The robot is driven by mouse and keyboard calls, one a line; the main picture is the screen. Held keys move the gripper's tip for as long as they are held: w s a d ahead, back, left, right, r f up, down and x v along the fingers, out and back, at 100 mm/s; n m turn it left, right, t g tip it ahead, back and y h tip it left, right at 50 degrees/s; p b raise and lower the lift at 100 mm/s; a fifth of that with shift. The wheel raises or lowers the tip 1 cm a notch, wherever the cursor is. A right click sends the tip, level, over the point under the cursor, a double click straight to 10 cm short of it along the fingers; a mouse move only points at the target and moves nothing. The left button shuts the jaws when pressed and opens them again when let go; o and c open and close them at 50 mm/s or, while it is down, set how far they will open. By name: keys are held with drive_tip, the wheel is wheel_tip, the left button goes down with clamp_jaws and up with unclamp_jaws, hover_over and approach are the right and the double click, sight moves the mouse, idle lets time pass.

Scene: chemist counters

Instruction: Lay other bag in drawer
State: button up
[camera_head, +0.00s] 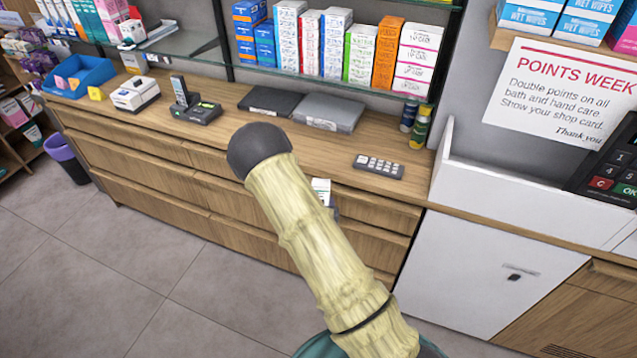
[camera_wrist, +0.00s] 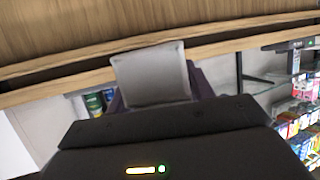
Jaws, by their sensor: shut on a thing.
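My gripper (camera_wrist: 154,88) is shut on a pale grey-white flat bag (camera_wrist: 148,72), which stands out beyond the fingers in the wrist view. In the head view my arm hides most of the gripper. A small white printed piece, likely the same bag (camera_head: 321,188), shows just right of my arm, in front of the wooden drawers (camera_head: 180,212) under the counter. The drawer fronts that show look flush, but my arm covers part of them. The wrist view shows wooden fronts (camera_wrist: 60,30) with dark gaps close by the bag. I see no other bag.
The counter top (camera_head: 225,125) holds a phone on its base (camera_head: 190,105), a dark flat case (camera_head: 270,102), a grey case (camera_head: 328,113), a remote-like keypad (camera_head: 379,167) and two bottles (camera_head: 419,130). A white cabinet (camera_head: 480,270) stands right.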

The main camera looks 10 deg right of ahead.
drive_tip(key=s+a+f+n+y, duration=0.1)
drive_tip(key=s+f+n+y, duration=0.2)
drive_tip(key=s+f, duration=0.7)
wheel_tip(320, 180, down, 4)
drive_tip(key=shift+s+n+t+y, duration=0.3)
drive_tip(key=shift+t+y, duration=0.1)
drive_tip(key=shift+y, duration=0.2)
drive_tip(key=shift+w, duration=0.1)
